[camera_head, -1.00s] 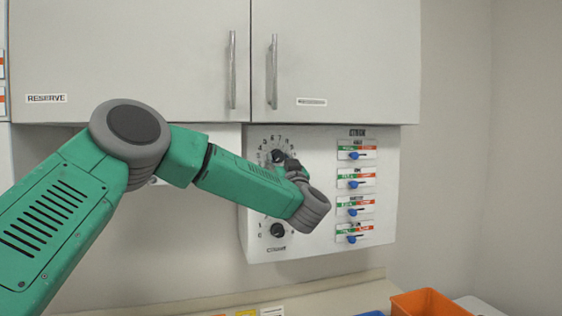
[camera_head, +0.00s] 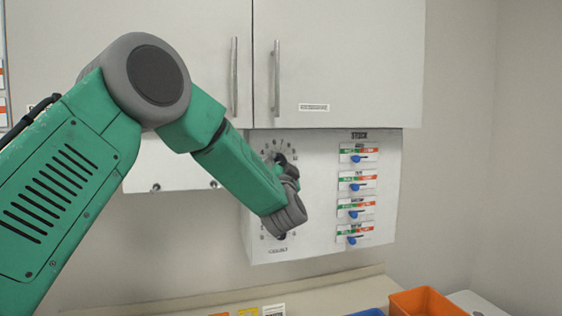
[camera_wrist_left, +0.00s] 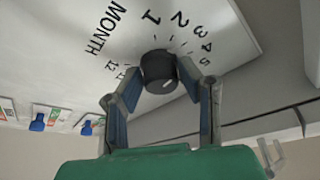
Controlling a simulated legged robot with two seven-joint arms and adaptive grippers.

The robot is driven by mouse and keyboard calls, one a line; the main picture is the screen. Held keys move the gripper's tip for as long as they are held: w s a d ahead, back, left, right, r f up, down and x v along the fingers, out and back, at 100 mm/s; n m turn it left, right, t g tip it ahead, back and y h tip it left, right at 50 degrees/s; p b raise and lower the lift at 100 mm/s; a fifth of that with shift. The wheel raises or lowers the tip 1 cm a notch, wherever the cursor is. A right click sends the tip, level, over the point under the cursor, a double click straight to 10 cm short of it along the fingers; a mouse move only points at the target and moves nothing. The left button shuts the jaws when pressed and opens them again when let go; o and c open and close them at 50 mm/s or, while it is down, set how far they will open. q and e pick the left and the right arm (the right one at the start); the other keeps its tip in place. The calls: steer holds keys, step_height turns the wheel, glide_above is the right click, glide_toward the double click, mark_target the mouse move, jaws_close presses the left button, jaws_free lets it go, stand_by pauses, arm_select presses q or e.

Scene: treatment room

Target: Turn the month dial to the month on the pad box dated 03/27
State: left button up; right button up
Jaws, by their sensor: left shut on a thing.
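The month dial (camera_wrist_left: 158,70) is a black knob on a white panel, with "MONTH" and numbers printed around it in the left wrist view. A pale mark shows on its lower right; I cannot tell which number it points to. My left gripper (camera_wrist_left: 160,84) is shut on the dial, a finger on each side. In the head view my left gripper (camera_head: 286,165) is at the upper dial of the panel (camera_head: 320,228) and hides much of it. My right gripper is not in view. I cannot make out a pad box dated 03/27.
A lower count dial (camera_head: 280,235) is partly behind my wrist. Blue sliders (camera_head: 355,186) line the panel's right side. Cabinet doors (camera_head: 345,60) hang just above. Below are a counter (camera_head: 330,297), an orange bin (camera_head: 425,303) and a blue bin edge (camera_head: 368,312).

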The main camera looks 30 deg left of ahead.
arm_select(q)
steer(key=shift+r+m+h, duration=0.2)
steer(key=shift+m+h, duration=0.15)
steer(key=shift+m, duration=0.4)
steer(key=shift+r+m+h, duration=0.15)
steer(key=shift+m+h, duration=0.2)
steer(key=shift+m, duration=0.4)
steer(key=o, duration=1.2)
steer(key=shift+f, duration=0.1)
steer(key=shift+c, duration=0.2)
steer(key=shift+w+a+f, duration=0.15)
steer(key=shift+w+f, duration=0.05)
steer(key=shift+f, duration=0.05)
steer(key=shift+s, duration=0.2)
steer(key=v, duration=1.1)
steer(key=shift+d+f, duration=0.25)
steer(key=shift+s+a, duration=0.1)
steer(key=shift+a, duration=0.05)
